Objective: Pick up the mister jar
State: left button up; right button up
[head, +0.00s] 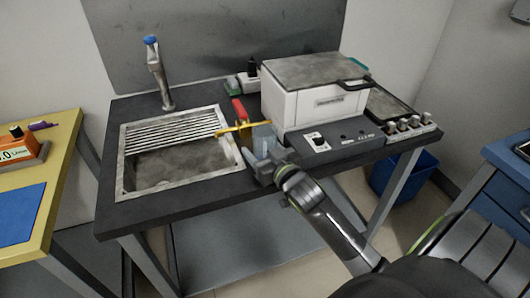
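A translucent grey-blue jar-like container (264,137) stands at the right side of the sink, next to a yellow bar and a red upright piece (239,109). I cannot tell for sure that it is the mister jar. My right gripper (264,163) comes in from the lower right and is at the container's base, overlapping it in the picture. Its fingers are small and partly hidden, so whether they touch or close on it is unclear. My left gripper is out of view.
A sink (185,165) with a blue-topped faucet (155,68) is left of the container. A white machine (318,105) stands close on the right. A small dark bottle (253,69) is behind.

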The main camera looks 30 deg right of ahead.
jog(key=shift+c, duration=0.4)
jog(key=c, duration=0.6)
jog(key=shift+r, duration=0.15)
